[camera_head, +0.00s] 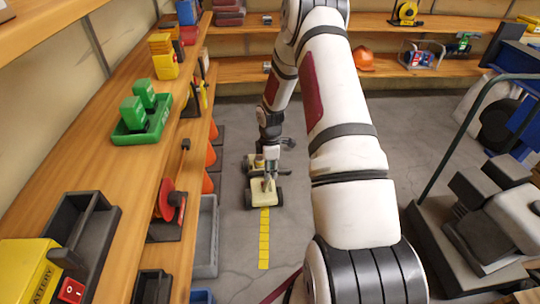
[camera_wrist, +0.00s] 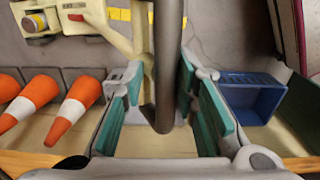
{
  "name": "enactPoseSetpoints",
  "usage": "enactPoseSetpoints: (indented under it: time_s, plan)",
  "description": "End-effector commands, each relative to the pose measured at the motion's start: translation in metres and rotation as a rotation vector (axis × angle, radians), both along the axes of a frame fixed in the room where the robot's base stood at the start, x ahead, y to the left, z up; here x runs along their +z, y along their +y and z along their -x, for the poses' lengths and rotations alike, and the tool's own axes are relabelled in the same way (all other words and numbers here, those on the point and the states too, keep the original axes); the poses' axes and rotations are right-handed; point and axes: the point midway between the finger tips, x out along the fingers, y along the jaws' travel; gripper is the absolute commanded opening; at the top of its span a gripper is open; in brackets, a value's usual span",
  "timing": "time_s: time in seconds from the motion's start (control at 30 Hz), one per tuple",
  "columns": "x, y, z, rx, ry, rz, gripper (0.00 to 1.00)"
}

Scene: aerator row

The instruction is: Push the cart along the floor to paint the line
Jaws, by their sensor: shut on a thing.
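The small cream cart (camera_head: 262,197) with dark wheels stands on the grey floor in the middle of the head view. A yellow painted line (camera_head: 264,240) of short segments runs from the cart toward the bottom of that view. My gripper (camera_head: 269,178) is low over the cart, its fingers too small there to make out. In the wrist view, my gripper's teal-padded fingers (camera_wrist: 165,105) are on both sides of a dark grey handle bar (camera_wrist: 168,60) and shut on it. Part of the cream cart body (camera_wrist: 115,38) and yellow segments (camera_wrist: 121,14) show beyond.
Orange cones (camera_head: 209,157) stand along the left shelving's foot; cones (camera_wrist: 76,102) show in the wrist view with a blue crate (camera_wrist: 252,100) right. A grey tray (camera_head: 206,235) lies left of the line. A dark trolley (camera_head: 455,235) stands right. The floor around the line is clear.

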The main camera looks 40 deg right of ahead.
Motion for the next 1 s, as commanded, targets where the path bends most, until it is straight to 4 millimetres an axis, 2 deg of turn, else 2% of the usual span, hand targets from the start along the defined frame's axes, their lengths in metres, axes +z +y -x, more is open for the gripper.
enactPoseSetpoints:
  time_s: [0.2, 1.0]
  plan:
    - [-0.004, -0.015, -0.011, -0.007, 0.004, 0.002, 0.00]
    - [-0.003, -0.057, -0.061, -0.008, 0.004, 0.003, 0.01]
